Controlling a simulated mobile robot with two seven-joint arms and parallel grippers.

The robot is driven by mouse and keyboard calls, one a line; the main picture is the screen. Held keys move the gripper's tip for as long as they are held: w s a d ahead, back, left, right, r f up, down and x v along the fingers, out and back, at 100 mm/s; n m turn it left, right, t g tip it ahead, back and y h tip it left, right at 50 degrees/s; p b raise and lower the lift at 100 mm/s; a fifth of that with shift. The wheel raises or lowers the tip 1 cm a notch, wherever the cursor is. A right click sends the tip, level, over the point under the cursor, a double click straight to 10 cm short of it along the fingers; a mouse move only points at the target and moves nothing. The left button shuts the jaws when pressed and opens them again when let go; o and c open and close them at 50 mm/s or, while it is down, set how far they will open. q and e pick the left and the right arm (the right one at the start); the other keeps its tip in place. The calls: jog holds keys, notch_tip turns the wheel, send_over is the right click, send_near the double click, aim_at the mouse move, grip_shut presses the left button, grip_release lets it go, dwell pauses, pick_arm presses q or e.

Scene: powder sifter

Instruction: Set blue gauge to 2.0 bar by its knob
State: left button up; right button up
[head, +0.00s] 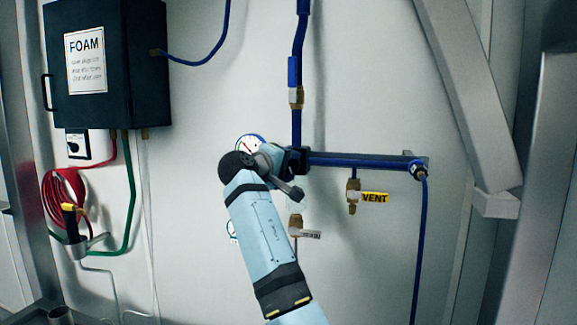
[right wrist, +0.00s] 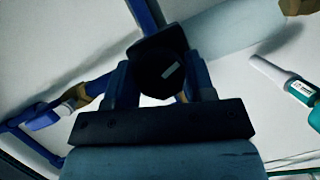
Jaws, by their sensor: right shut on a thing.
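The blue-rimmed gauge (head: 251,142) is on the wall pipework in the head view, its lower part hidden behind my right wrist. Its dial is too small and covered to read. My right gripper (head: 294,160) is at the blue pipe junction just right of the gauge. In the right wrist view, a dark round knob (right wrist: 160,72) with a pale mark sits between the two fingers of my right gripper (right wrist: 160,88). The fingers are shut on its sides. My left gripper is in neither view.
A blue pipe (head: 360,162) runs right from the junction, with a brass valve (head: 353,190) tagged VENT below it. A dark FOAM box (head: 140,70) and red hose (head: 60,195) are at left. A grey diagonal beam (head: 465,95) stands at right.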

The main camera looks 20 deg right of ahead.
jog(key=o, duration=0.9)
jog(key=b+v, duration=0.1)
jog(key=v, duration=1.2)
jog(key=shift+s+a+r+b, duration=0.1)
jog(key=shift+s+a+b, duration=0.15)
jog(key=shift+a+b, duration=0.15)
